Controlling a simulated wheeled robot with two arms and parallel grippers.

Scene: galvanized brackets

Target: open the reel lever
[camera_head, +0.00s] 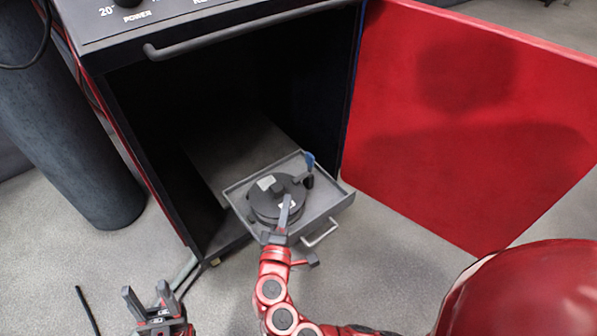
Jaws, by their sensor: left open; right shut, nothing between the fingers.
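A dark round reel (262,207) with white labels lies in a grey drawer tray (236,197) pulled partly out of the cabinet. A small blue piece (310,160) on a dark mount stands at the reel's right rear; I cannot tell for sure whether it is the reel lever. My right gripper (287,203) is shut and empty, its grey fingers over the front of the reel; I cannot tell whether they touch it. They hide part of the reel's front. My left gripper (147,292) is open and empty, low at the left front, away from the reel.
The dark cabinet (225,75) stands open around the tray, with a bar handle (240,30) across its top front. Its red door (470,120) is swung wide to the right. A wire handle (321,234) sticks out from the tray. A dark cylinder (65,120) stands left.

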